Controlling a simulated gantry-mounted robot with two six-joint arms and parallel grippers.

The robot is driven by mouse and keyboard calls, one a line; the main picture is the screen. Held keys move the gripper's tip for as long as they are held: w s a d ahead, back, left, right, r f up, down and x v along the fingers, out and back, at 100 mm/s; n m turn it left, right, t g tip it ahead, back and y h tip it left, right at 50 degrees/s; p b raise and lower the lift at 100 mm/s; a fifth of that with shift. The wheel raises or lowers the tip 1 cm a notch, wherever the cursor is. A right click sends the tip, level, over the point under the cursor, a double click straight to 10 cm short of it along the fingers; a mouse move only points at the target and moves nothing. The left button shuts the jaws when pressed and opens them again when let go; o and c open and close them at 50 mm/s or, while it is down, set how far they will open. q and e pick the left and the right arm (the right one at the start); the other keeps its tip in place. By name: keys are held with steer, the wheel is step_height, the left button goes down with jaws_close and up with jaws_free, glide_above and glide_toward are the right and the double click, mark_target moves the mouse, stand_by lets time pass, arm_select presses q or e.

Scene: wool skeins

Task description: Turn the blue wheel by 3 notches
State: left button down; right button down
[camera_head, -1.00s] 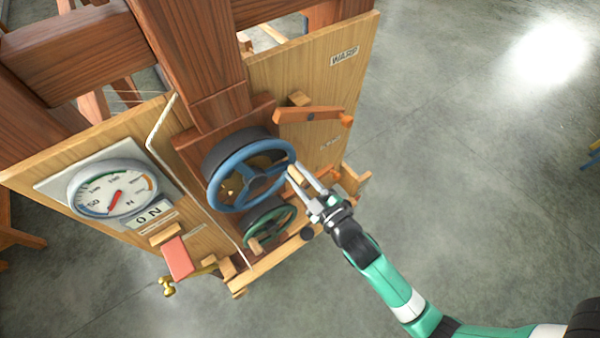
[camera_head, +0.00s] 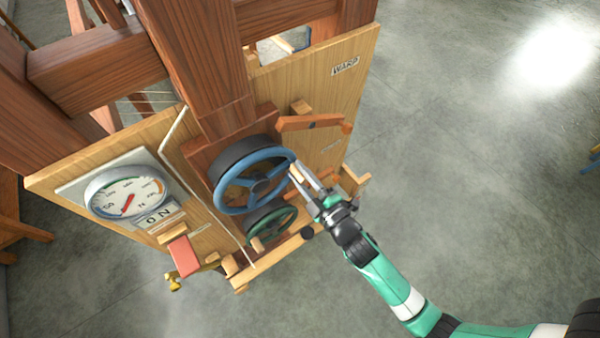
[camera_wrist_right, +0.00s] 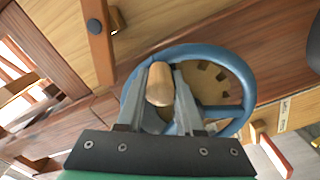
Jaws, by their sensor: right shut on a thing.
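The blue wheel (camera_head: 232,209) stands upright on the front of the wooden frame; it also fills the middle of the right wrist view (camera_wrist_right: 242,75). Its pale wooden knob (camera_wrist_right: 159,84) sits at the rim, on the wheel's right side in the head view. My right gripper (camera_head: 298,173) reaches in from the lower right and is shut on this knob, one finger on each side. The fingers hide part of the rim and spokes in the right wrist view. My left gripper is in neither view.
A green wheel (camera_head: 271,222) sits just below the blue one. An orange-brown lever (camera_head: 311,123) lies above right of it. A round gauge (camera_head: 127,197), an "ON" sign (camera_head: 158,216) and a red paddle (camera_head: 184,256) are at left. Open floor lies to the right.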

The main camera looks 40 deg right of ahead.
steer(key=c, duration=0.5)
jaws_free()
steer(key=shift+r, duration=0.1)
steer(key=shift+c, duration=0.2)
steer(key=s+a+b, duration=0.2)
steer(key=s+b, duration=0.2)
steer(key=s, duration=0.7)
steer(key=shift+s, duration=0.2)
steer(key=shift+r, duration=0.1)
